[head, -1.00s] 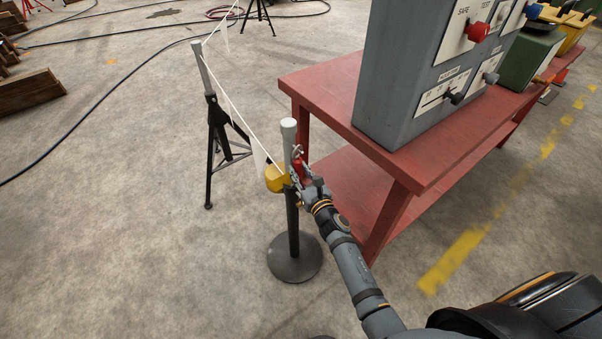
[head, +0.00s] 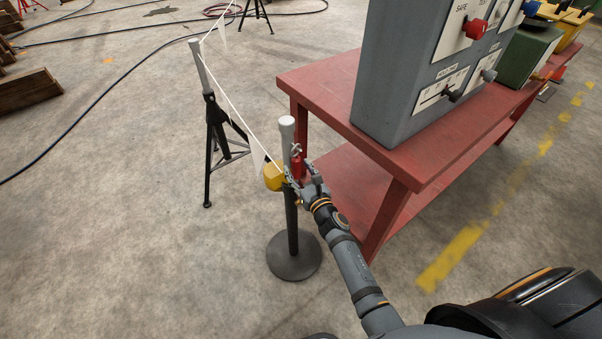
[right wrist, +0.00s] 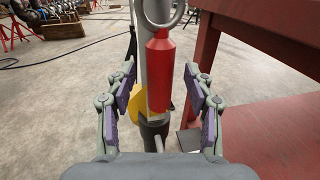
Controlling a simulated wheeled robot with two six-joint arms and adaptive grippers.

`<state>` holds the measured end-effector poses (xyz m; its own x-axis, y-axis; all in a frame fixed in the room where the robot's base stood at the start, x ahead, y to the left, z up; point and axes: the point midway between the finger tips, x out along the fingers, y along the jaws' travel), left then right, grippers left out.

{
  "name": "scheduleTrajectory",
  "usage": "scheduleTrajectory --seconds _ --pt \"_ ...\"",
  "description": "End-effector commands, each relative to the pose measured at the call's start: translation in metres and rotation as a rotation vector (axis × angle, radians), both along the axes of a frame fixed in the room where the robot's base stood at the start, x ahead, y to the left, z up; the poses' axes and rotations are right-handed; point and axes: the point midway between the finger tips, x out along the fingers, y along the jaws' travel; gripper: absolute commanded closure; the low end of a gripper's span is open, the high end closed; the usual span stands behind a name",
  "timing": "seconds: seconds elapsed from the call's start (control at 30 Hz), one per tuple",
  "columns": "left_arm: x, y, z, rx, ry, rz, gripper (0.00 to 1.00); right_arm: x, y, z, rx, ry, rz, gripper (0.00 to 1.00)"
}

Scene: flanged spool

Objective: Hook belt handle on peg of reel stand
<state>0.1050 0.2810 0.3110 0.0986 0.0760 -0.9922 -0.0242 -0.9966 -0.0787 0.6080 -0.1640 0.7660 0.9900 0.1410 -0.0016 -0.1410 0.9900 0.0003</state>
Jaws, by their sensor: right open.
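The red belt handle (head: 296,167) hangs roughly upright close against the pale upper post of the reel stand (head: 287,130). The handle (right wrist: 159,75) also shows in the right wrist view, with a metal ring (right wrist: 179,18) at its top. I cannot tell whether the ring is over a peg. The yellow reel (head: 273,177) is on the post beside the handle. My right gripper (head: 306,181) is at the handle's lower part. In the right wrist view its fingers (right wrist: 160,90) are spread on both sides of the handle, with gaps. My left gripper is not in view.
A white belt (head: 236,110) runs from the reel toward a second post (head: 197,65) on a black tripod. A red table (head: 345,110) with a grey control box (head: 385,80) stands close on the right. Open floor lies to the left.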

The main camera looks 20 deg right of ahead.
Motion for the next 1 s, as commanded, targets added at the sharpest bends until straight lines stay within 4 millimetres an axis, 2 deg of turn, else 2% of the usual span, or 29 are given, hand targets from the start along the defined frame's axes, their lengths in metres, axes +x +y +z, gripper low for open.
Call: scheduleTrajectory --seconds 0.17,0.4,0.53,0.7,1.0 --pt "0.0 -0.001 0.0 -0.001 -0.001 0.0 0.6 -0.028 -0.004 -0.001 -0.002 0.003 0.0 0.47" --pt "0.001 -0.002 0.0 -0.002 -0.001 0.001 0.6 -0.086 -0.012 -0.001 0.0 0.003 0.001 0.47" --pt "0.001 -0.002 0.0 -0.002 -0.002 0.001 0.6 -0.106 -0.015 -0.001 0.0 0.002 0.001 0.47" --pt "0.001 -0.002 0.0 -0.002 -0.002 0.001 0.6 -0.117 -0.017 0.0 0.0 -0.001 0.001 0.47" --pt "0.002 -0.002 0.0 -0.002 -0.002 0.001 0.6 -0.117 -0.017 0.0 0.001 0.0 0.0 0.47"
